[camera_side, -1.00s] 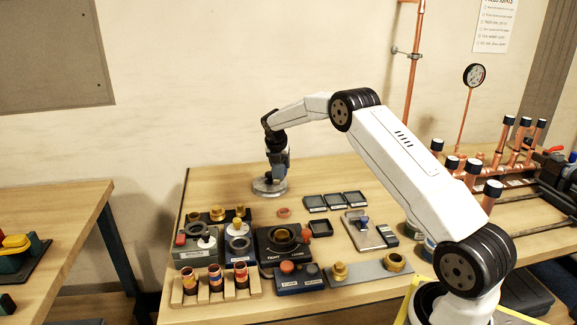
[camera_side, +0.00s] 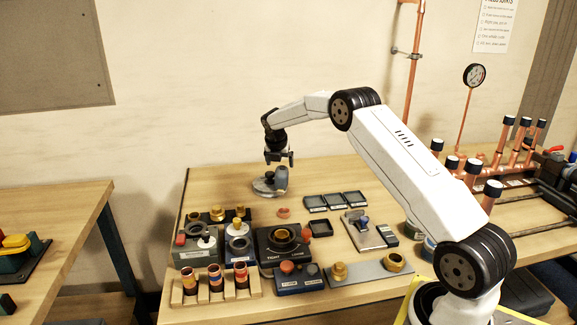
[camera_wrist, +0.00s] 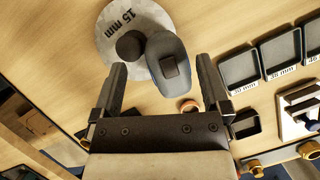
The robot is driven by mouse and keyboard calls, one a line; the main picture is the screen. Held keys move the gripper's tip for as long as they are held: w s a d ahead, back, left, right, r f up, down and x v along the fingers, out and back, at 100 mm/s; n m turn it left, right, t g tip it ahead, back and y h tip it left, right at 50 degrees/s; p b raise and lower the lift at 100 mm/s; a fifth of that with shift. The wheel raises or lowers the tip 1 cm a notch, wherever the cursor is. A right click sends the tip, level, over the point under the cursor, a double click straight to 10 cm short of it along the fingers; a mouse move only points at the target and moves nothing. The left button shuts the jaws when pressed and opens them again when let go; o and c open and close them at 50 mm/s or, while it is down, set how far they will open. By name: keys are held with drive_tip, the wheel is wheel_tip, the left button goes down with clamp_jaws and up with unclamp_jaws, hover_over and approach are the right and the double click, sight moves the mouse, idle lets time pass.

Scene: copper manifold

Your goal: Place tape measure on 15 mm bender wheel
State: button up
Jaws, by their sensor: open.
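The 15 mm bender wheel (camera_side: 262,187) is a flat grey disc on the far left part of the bench. In the wrist view the wheel (camera_wrist: 118,18) shows its "15 mm" lettering and a dark round hub (camera_wrist: 130,45). The tape measure (camera_side: 281,179), blue-grey, stands at the right side of the wheel, beside the hub. In the wrist view the tape measure (camera_wrist: 168,62) overlaps the wheel's edge; whether it rests fully on the wheel I cannot tell. My gripper (camera_side: 279,157) is open and empty just above it, and its fingers (camera_wrist: 160,75) are apart on either side in the wrist view.
Several small dark trays (camera_side: 335,201) lie to the right of the wheel. A copper ring (camera_side: 284,212) lies in front of it. Fittings, blocks and a tight/loose gauge (camera_side: 283,242) crowd the front. Bare wood surrounds the wheel at the back.

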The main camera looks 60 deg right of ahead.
drive_tip(key=v, duration=1.2)
drive_tip(key=shift+r, duration=0.15)
drive_tip(key=shift+s+a, duration=0.1)
drive_tip(key=shift+a, duration=0.05)
drive_tip(key=s+a+f+m+t+y, duration=0.1)
drive_tip(key=s+a+f+m, duration=0.1)
drive_tip(key=s+a+m, duration=0.55)
drive_tip(key=s+a+f+m+y, duration=0.1)
drive_tip(key=s+a+f+m, duration=0.2)
drive_tip(key=a, duration=0.7)
drive_tip(key=s+a+f+m+y, duration=0.1)
drive_tip(key=s+a+f+m, duration=0.1)
drive_tip(key=s+a+m, duration=0.3)
drive_tip(key=s+a+f+m+y, duration=0.1)
drive_tip(key=s+a+f+m, duration=0.2)
drive_tip(key=s, duration=0.9)
drive_tip(key=shift+a+m, duration=0.95)
drive_tip(key=shift+m, duration=1.1)
drive_tip(key=shift+s+f, duration=0.1)
